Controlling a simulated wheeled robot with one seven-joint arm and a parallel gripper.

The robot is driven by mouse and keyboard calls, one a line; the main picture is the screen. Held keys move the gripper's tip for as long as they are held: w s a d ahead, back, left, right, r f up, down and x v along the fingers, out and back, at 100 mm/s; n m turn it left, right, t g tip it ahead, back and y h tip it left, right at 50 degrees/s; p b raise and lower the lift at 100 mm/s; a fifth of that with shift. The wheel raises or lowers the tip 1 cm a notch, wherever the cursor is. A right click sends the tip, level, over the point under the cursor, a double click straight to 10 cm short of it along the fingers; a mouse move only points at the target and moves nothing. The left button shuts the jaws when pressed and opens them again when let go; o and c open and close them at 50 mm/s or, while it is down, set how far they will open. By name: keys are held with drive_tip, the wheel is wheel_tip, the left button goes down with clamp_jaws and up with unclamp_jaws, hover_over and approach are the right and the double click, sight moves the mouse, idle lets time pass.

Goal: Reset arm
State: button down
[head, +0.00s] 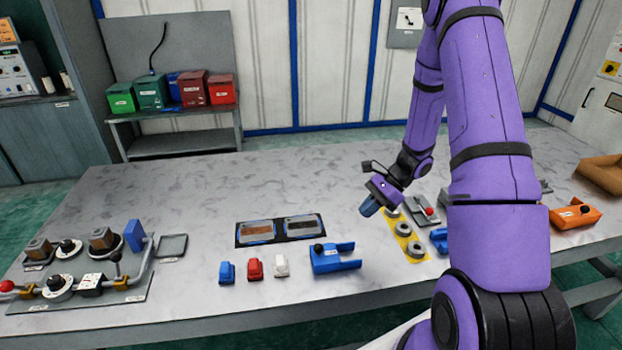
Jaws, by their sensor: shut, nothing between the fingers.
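My purple arm (490,150) reaches over the right half of the grey table and covers part of it. My gripper (370,208) points down and left, just above the table at the left edge of a yellow plate (417,251) with several grey rings. Its fingers look closed, and nothing shows between them. I cannot tell how far above the surface it is.
Blue, red and white blocks (254,269) and a blue fork-shaped part (334,258) stand near the front. A black mat (280,239) with two trays lies behind them. A fixture board (85,290) fills the left. An orange part (575,214) is right. The back left is clear.

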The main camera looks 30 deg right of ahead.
drive_tip(key=shift+r, duration=0.1)
drive_tip(key=s+a+r+n+h, duration=0.2)
drive_tip(key=a+r+n, duration=0.25)
drive_tip(key=r, duration=0.65)
drive_tip(key=s+a+r+n+h, duration=0.25)
drive_tip(key=a+r+n, duration=0.2)
drive_tip(key=r, duration=0.55)
drive_tip(key=s+a+r+n+t+h, duration=0.2)
drive_tip(key=s+r+n, duration=0.3)
drive_tip(key=s+r, duration=0.2)
drive_tip(key=s+a+r+n+t+h, duration=0.2)
drive_tip(key=s+r+n, duration=0.3)
drive_tip(key=s+r, duration=0.2)
drive_tip(key=s, duration=0.2)
drive_tip(key=shift+s+r+t+h, duration=0.25)
drive_tip(key=shift+s+t+h, duration=0.05)
drive_tip(key=shift+s+h, duration=0.05)
drive_tip(key=shift+d, duration=0.1)
